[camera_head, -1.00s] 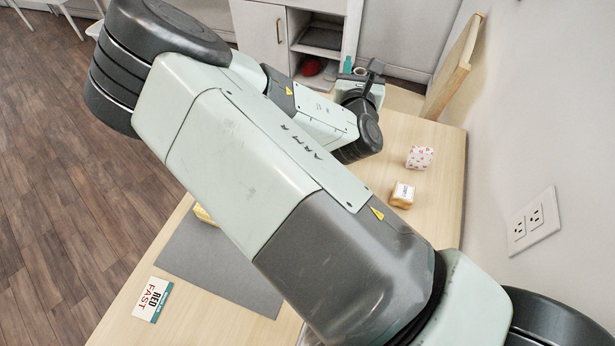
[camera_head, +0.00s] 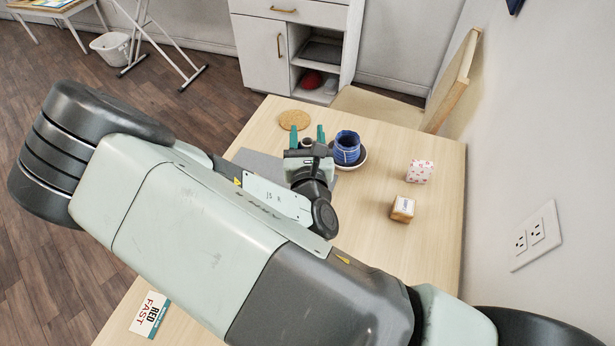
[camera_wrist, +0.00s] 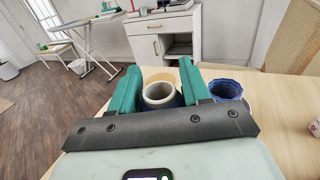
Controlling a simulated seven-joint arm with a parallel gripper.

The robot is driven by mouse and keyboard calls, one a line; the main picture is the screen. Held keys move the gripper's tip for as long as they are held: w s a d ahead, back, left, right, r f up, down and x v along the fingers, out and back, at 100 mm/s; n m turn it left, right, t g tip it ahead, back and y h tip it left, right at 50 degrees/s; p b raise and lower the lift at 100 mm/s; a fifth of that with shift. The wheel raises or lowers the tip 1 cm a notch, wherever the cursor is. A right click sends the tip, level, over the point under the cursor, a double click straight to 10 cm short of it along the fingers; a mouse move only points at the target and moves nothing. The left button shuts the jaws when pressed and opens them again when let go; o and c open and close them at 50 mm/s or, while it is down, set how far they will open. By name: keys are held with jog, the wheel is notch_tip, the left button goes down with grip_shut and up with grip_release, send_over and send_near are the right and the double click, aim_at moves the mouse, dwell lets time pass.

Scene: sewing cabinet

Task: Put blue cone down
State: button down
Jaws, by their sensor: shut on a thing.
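My gripper (camera_head: 306,133) has two green fingers and is over the far part of the table. In the wrist view, my gripper (camera_wrist: 160,88) is shut on the blue cone (camera_wrist: 159,95), which shows a pale round rim and a little dark blue side. In the head view only the top of the blue cone (camera_head: 307,143) shows between the fingers. Its base is hidden, so I cannot tell whether it touches the table.
A round cork mat (camera_head: 294,119) lies beyond. A grey mat (camera_head: 258,163) is partly under my arm. Two small blocks (camera_head: 402,208) (camera_head: 419,171) sit at right.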

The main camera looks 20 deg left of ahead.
jog(key=shift+f, duration=4)
jog(key=shift+f, duration=0.1)
jog(key=c, duration=0.5)
grip_release()
jog(key=v, duration=0.4)
jog(key=shift+s, duration=0.2)
jog(key=shift+s+d+r, duration=0.1)
jog(key=shift+s+r, duration=0.05)
jog(key=shift+r, duration=1.65)
jog(key=shift+s+d+r, duration=0.1)
jog(key=shift+s+r, duration=0.05)
jog(key=shift+r, duration=1.65)
